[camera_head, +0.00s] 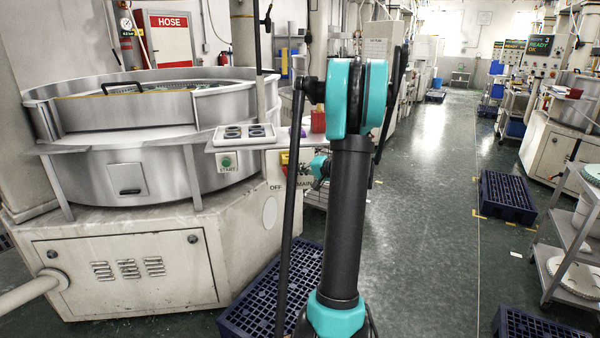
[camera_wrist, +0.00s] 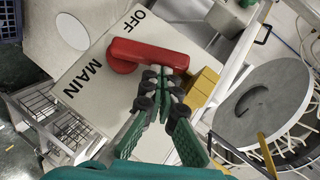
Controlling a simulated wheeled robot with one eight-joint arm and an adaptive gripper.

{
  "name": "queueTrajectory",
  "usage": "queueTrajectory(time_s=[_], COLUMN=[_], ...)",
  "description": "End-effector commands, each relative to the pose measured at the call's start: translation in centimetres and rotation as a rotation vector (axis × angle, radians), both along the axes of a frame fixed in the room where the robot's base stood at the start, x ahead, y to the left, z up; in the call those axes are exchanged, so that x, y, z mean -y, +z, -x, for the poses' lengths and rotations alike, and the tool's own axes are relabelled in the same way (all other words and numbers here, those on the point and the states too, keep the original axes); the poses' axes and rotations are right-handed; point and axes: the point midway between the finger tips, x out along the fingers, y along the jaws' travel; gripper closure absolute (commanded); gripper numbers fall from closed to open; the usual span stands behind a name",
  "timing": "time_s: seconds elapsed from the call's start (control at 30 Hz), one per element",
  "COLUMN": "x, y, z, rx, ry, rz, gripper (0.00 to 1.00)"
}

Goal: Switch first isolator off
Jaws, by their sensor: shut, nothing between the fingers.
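The isolator has a red handle (camera_wrist: 150,53) and a yellow part (camera_wrist: 203,86) on a white panel (camera_wrist: 100,55) lettered OFF and MAIN, in the wrist view. The handle runs from its round end at left to the right, close to the yellow part. My gripper (camera_wrist: 163,76) is shut and empty, its fingertips at the handle's lower edge; I cannot tell whether they touch it. In the head view a little of the red and yellow isolator (camera_head: 285,158) shows on the machine's side, above OFF, partly hidden by my arm.
A large round steel machine (camera_head: 130,140) with a START button (camera_head: 226,161) and a small tray (camera_head: 246,136) stands at left. Blue pallets (camera_head: 506,197) and a steel trolley (camera_head: 570,240) stand at right. The aisle floor (camera_head: 430,200) between is clear.

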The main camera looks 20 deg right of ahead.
Motion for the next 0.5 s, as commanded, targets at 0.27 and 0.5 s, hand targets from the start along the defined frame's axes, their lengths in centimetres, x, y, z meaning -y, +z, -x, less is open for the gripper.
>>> queueTrajectory(time_s=[0.27, 0.5], x=[-2.0, -3.4], y=[0.2, 0.0], z=[-0.3, -0.6], rx=[-0.051, -0.095], ry=[0.003, 0.004], rz=[0.260, 0.485], gripper=[1.00, 1.00])
